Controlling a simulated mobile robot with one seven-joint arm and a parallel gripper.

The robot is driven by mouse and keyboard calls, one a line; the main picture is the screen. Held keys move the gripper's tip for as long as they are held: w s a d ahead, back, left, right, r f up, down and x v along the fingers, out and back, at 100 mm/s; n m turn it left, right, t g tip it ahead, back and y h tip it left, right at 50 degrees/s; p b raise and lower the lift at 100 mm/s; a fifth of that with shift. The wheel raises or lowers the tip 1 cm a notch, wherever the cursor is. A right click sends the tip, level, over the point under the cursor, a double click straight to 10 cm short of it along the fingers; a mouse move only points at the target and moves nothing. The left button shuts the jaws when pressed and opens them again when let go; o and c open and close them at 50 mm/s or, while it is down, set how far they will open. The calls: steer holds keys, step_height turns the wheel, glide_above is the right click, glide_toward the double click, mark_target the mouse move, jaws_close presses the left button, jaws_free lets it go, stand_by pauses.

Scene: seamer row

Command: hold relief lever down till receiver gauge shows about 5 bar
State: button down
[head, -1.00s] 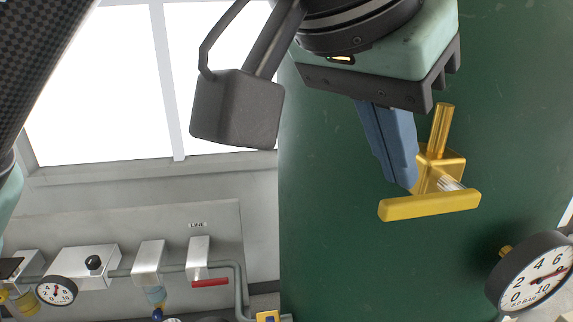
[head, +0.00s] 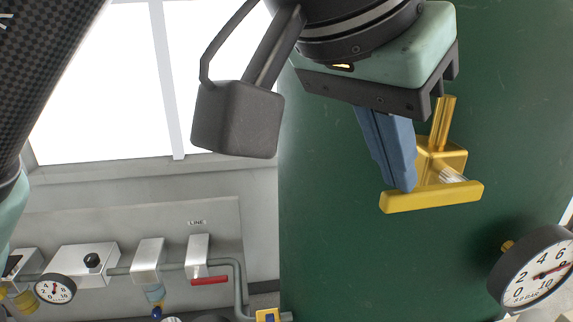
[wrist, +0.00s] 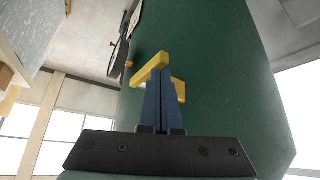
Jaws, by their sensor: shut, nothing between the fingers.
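The yellow relief lever (head: 445,197) is a flat bar on a brass valve body (head: 447,158) on the green receiver tank (head: 340,250). My gripper (head: 404,189) is shut and empty. Its blue fingertips overlap the left half of the bar in the head view; they seem to meet it, though contact is not certain. In the wrist view the shut fingers (wrist: 162,75) overlap the yellow lever (wrist: 150,66). The receiver gauge (head: 536,270) is at the lower right; its red needle points right, seemingly between 6 and 8, too small to read exactly.
A wall panel at lower left carries a small gauge (head: 55,289), silver housings and a red-handled valve (head: 209,280) under a LINE label. A bright window (head: 100,90) is behind. The tank face below the lever is clear.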

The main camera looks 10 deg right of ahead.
mark_target(386, 203)
steer(key=shift+f+b, duration=1.45)
steer(key=shift+f, duration=0.75)
steer(key=shift+r, duration=0.1)
stand_by(4.3)
step_height(386, 203, up, 6)
steer(key=p, duration=0.5)
steer(key=shift+r+p, duration=0.45)
steer(key=shift+r, duration=1.6)
